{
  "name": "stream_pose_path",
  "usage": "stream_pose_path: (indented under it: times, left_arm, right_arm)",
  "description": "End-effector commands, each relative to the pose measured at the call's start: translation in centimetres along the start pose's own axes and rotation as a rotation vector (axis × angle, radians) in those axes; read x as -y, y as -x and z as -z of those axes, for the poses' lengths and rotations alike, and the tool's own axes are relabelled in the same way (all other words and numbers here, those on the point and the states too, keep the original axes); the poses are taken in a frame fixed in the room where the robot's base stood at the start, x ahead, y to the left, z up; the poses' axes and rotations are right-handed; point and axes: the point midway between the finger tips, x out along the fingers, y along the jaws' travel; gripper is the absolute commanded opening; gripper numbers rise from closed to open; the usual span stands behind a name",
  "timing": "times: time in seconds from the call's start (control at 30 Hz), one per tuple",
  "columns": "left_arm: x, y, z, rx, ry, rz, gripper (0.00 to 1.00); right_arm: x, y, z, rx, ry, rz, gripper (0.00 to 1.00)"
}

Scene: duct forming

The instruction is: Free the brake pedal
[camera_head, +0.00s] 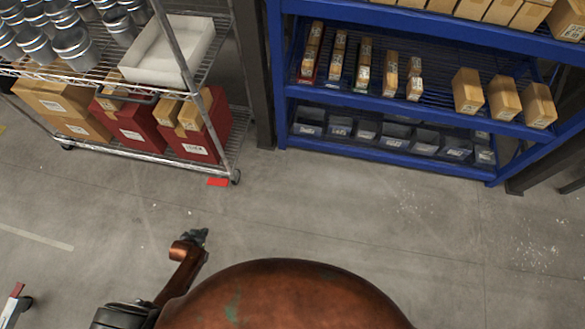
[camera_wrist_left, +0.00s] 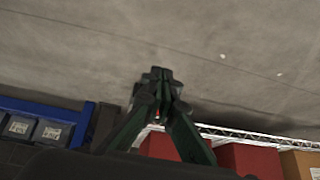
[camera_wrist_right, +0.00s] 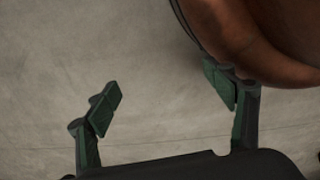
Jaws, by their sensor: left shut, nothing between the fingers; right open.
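A small flat red piece (camera_head: 218,182), which may be the brake pedal, shows at floor level beside the front right caster (camera_head: 235,176) of the wire cart. I cannot tell how it is attached or whether anything blocks it. My left gripper (camera_head: 195,236) is over the open floor, below and left of the red piece and apart from it. In the left wrist view its fingers (camera_wrist_left: 158,95) are together and hold nothing. My right gripper (camera_wrist_right: 163,95) shows only in its wrist view, open and empty above bare floor, with a brown rounded surface of mine close by.
The wire cart (camera_head: 110,75) carries metal duct pieces, a white tray (camera_head: 165,50), and red and cardboard boxes. A blue rack (camera_head: 400,105) with boxes and bins stands at the back right. Part of another wheeled item (camera_head: 17,300) is at lower left. The middle floor is clear.

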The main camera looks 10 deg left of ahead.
Motion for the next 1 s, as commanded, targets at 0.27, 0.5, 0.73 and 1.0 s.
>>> stream_pose_path:
  times: [0.27, 0.5, 0.73, 1.0]
  left_arm:
    - [0.8, -5.7, 15.0, -0.192, 0.014, -0.062, 0.0]
    - [0.4, -6.0, 19.9, -0.251, 0.019, -0.092, 0.0]
    - [0.4, -5.8, 20.3, -0.256, 0.019, -0.093, 0.0]
    - [0.3, -6.4, 20.3, -0.255, 0.019, -0.092, 0.0]
  right_arm:
    - [0.6, 5.0, 2.5, 0.029, -0.023, 0.017, 0.81]
    - [0.5, 7.8, 3.1, 0.036, -0.029, 0.021, 0.81]
    - [0.5, 8.1, 3.2, 0.034, -0.029, 0.02, 0.81]
    - [0.6, 8.9, 3.4, 0.033, -0.029, 0.023, 0.81]
